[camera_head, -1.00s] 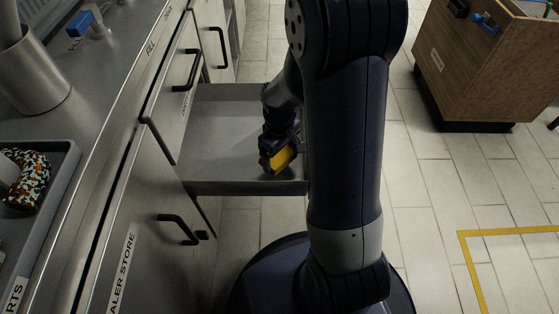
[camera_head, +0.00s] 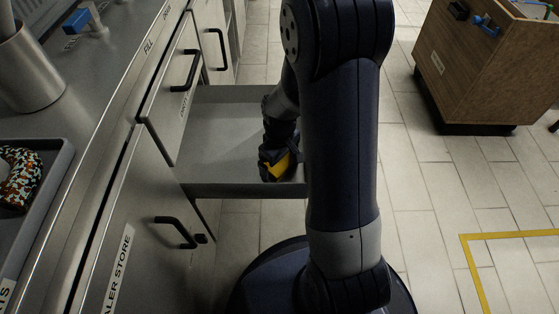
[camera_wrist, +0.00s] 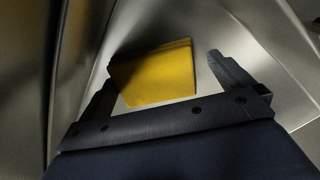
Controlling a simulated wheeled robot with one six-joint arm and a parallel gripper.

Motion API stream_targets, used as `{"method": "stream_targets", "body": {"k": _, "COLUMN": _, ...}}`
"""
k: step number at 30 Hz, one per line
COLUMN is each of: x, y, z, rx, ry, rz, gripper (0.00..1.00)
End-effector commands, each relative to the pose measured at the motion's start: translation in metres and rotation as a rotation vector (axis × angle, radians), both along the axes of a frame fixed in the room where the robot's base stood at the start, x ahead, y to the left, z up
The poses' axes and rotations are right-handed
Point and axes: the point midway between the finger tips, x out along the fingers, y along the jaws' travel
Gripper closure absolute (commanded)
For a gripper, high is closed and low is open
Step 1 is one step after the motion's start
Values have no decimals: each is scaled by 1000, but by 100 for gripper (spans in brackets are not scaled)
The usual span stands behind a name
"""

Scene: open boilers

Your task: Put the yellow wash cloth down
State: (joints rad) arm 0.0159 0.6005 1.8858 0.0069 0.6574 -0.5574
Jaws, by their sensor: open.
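The yellow wash cloth (camera_wrist: 153,76) looks like a folded block lying on a grey metal surface in the wrist view. In the head view the cloth (camera_head: 280,167) shows beside my gripper, low over the open drawer, partly hidden by the fingers. My gripper (camera_wrist: 160,82) is open, with one finger on each side of the cloth and a visible gap to the right finger. The left finger is near the cloth's left edge; whether it touches is unclear. The open drawer (camera_head: 215,140) is a shallow grey metal tray under the counter.
A steel counter (camera_head: 100,100) runs along the left, with a grey tray (camera_head: 62,165) holding a patterned ring-shaped thing. Black-handled cabinet fronts (camera_head: 172,90) flank the drawer. A wooden cabinet (camera_head: 485,75) stands at the upper right. Tiled floor is clear between.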

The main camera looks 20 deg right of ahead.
Motion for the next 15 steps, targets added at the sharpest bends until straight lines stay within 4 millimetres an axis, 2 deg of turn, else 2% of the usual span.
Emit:
{"method": "stream_targets", "body": {"k": 5, "x": 0, "y": 0, "z": 16, "rx": 0, "ry": -1, "rz": 0, "gripper": 0}}
{"method": "stream_targets", "body": {"k": 15, "x": 1, "y": 0, "z": 89, "rx": 0, "ry": -4, "rz": 0, "gripper": 0}}
